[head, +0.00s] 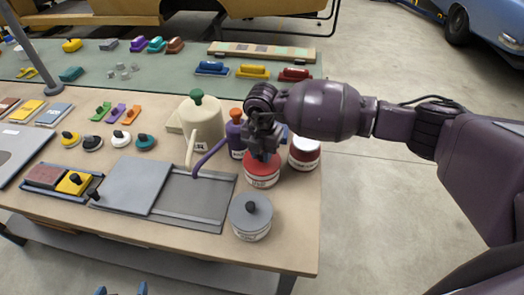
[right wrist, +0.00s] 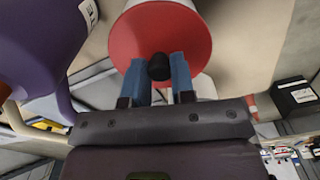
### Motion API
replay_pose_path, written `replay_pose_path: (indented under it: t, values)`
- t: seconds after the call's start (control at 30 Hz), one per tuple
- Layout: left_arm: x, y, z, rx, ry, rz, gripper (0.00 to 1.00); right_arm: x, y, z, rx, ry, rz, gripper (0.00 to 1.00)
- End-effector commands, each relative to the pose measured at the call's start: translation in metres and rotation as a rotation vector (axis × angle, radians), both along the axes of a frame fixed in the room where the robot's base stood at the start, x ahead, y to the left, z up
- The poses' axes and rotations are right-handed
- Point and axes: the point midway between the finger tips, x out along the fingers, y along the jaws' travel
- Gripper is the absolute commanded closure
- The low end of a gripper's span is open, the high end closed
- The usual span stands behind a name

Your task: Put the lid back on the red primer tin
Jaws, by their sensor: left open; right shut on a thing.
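The red primer tin (head: 262,183) stands near the right end of the table, white-bodied with a red top. My right gripper (head: 264,153) is directly above it. In the right wrist view, the right gripper's blue fingers (right wrist: 160,72) are shut on the black knob (right wrist: 159,66) of the red lid (right wrist: 158,30). The lid is at the tin's top; I cannot tell whether it is fully seated or slightly above the rim. My left gripper (head: 122,290) is open and empty at the bottom edge of the head view, with only its blue fingertips showing.
A grey-lidded tin (head: 250,217) stands in front and a dark-red-topped tin (head: 304,153) behind right. A purple watering can (head: 236,138) and cream can (head: 203,122) stand close on the left. A grey tray (head: 195,197) lies front left. The table's right edge is near.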

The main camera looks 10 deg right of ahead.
Motion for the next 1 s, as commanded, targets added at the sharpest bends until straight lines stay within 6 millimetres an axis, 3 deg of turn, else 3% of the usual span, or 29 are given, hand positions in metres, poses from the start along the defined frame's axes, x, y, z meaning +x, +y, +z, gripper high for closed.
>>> replay_pose_path:
  t: [0.93, 0.97, 1.0]
  values:
    - [0.0017, -0.0003, 0.0034, 0.000, -0.004, 0.000, 0.08, 0.0001, 0.0001, -0.0005, 0.000, 0.000, 0.000, 1.00]
    - [0.0013, -0.0002, 0.0031, 0.000, -0.003, 0.000, 0.08, 0.0001, 0.0001, -0.0005, 0.000, 0.000, 0.000, 0.73]
    - [0.0006, -0.0001, 0.0027, 0.000, -0.002, 0.000, 0.08, 0.0001, 0.0001, -0.0005, 0.000, 0.000, 0.000, 0.67]
